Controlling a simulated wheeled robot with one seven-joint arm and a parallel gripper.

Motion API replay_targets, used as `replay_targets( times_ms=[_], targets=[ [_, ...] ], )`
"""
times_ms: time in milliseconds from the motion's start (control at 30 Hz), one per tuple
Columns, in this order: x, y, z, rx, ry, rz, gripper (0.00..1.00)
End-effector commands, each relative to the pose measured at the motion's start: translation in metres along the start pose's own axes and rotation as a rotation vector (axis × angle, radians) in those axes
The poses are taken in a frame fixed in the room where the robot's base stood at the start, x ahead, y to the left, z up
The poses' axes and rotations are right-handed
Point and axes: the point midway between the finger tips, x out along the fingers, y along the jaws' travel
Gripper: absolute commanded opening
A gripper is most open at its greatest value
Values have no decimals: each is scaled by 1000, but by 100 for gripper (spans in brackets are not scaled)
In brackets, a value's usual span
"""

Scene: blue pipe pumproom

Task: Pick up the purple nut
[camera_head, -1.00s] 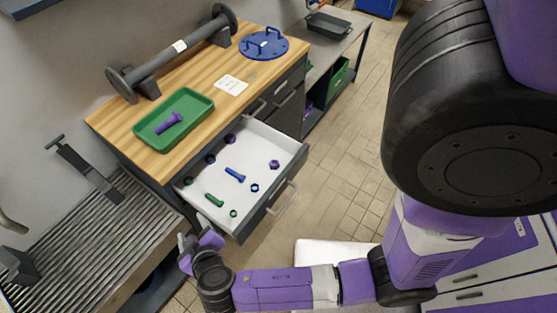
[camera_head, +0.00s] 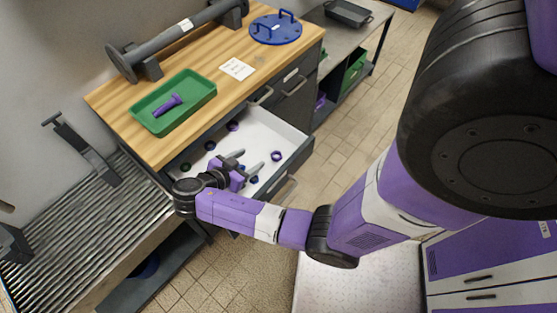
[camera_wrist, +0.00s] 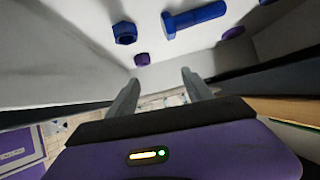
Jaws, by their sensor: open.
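In the head view, a purple nut (camera_head: 277,156) lies at the right side of the open white drawer (camera_head: 262,124). Another purple nut (camera_head: 233,126) lies toward the back of the drawer. My gripper (camera_head: 240,163) is over the drawer, left of the right-hand nut, open and empty. In the wrist view, my two fingers (camera_wrist: 159,77) are spread apart. A purple nut (camera_wrist: 142,59) shows just beyond the left fingertip, near a drawer wall, and another (camera_wrist: 233,32) lies farther right.
On the wooden bench top, a green tray (camera_head: 205,98) holds a purple bolt (camera_head: 167,105). Drawer walls stand close around my gripper.

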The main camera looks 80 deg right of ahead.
Motion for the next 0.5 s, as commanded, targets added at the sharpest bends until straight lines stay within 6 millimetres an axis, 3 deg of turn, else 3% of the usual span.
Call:
replay_targets(
  times_ms=[33,100,500],
  targets=[
    [27,27,8,-29,26,78,59],
    [34,33,8,-22,35,106,59],
    [66,35,4,-15,37,114,59]
  ],
)
